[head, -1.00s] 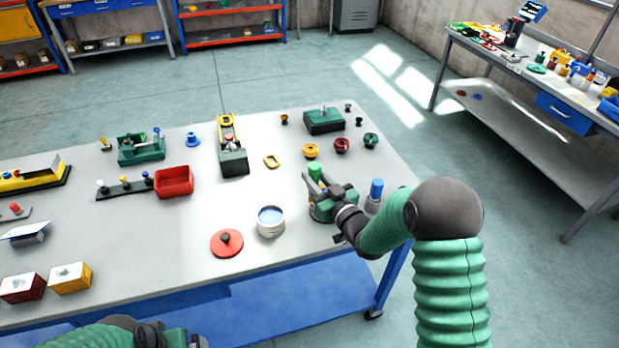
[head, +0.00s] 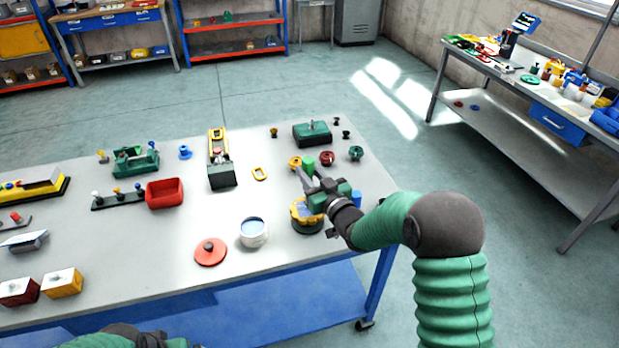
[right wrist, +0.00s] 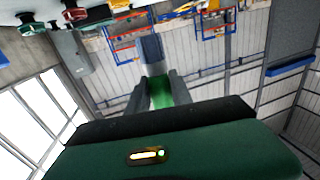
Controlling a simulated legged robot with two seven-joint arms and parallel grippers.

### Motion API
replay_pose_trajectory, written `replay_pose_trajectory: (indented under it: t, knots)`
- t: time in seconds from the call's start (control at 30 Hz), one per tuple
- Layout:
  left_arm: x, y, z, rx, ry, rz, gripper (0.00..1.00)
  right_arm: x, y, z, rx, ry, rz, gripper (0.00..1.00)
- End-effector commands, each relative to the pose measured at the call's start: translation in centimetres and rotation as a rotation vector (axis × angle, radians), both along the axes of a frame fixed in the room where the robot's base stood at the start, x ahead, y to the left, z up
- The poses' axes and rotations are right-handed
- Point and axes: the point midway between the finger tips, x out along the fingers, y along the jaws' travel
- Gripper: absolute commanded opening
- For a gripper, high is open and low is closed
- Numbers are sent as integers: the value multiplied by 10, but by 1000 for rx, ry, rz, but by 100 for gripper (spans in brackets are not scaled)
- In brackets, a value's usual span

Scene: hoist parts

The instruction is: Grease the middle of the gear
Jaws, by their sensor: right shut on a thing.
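My right gripper (head: 310,176) is shut on a green-handled tool (head: 308,163), held above the right part of the table. In the right wrist view the green handle (right wrist: 160,92) sits between the fingers, with a grey-blue part (right wrist: 151,48) beyond it. A red lid with a dark knob (head: 210,252) lies beside the can. Of my left arm, only dark and green parts show at the bottom edge; its fingers are out of frame.
Yellow, red (head: 327,158) and green (head: 356,153) spool-like parts stand behind my gripper. A red bin (head: 165,194) and several fixtures fill the left.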

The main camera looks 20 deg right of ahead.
Motion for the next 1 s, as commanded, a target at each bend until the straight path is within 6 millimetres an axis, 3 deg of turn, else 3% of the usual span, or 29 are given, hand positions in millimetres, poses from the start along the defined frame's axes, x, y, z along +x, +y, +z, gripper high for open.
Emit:
replay_pose_trajectory:
  t: [0.23, 1.0]
  knots:
    - [0, 0, 11, 0, 0, 0, 100, 5, 7, 20, -2, -1, 1, 0]
    - [0, 0, 6, 0, 0, 0, 100, 5, 1, 18, -1, 0, -18, 0]
